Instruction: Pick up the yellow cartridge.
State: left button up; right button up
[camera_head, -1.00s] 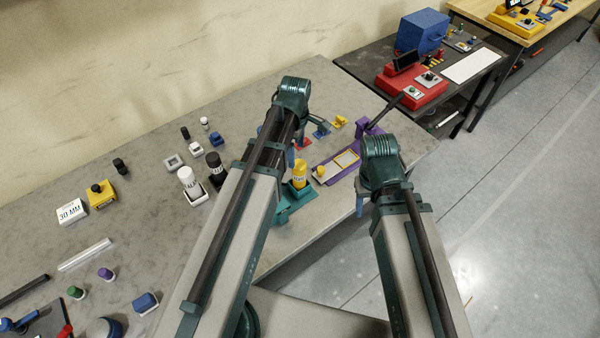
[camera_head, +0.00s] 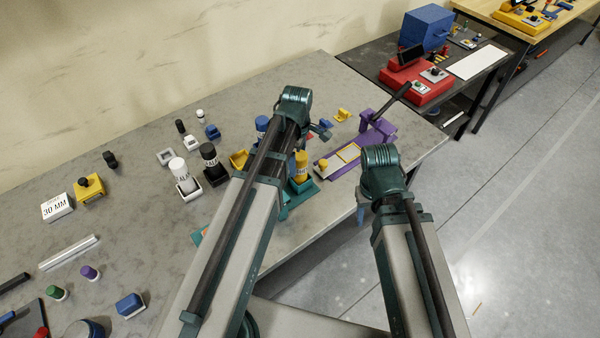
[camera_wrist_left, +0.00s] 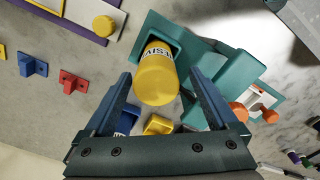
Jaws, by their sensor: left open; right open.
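The yellow cartridge (camera_head: 302,163) stands upright in a teal holder (camera_head: 303,190) near the front edge of the grey table. In the left wrist view the yellow cartridge (camera_wrist_left: 156,80) shows its yellow end and white label, with the teal holder (camera_wrist_left: 150,28) behind it. My left gripper (camera_wrist_left: 160,85) is open, its blue fingers on either side of the cartridge in that view. I see no contact, and the depth between them is unclear. In the head view the left arm hides most of that gripper. My right gripper (camera_head: 361,210) is open right of the cartridge, mostly hidden.
White (camera_head: 181,172), black (camera_head: 209,157) and blue (camera_head: 262,124) cartridges stand left of the yellow one. A purple fixture (camera_head: 350,155) lies to its right. A yellow holder (camera_head: 239,158) is close to my left arm.

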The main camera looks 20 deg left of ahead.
pick_arm(q)
jog(key=f+b, duration=0.5)
jog(key=shift+w+d+f, duration=0.1)
jog(key=shift+w+d, duration=0.05)
jog(key=shift+d, duration=0.15)
grip_shut()
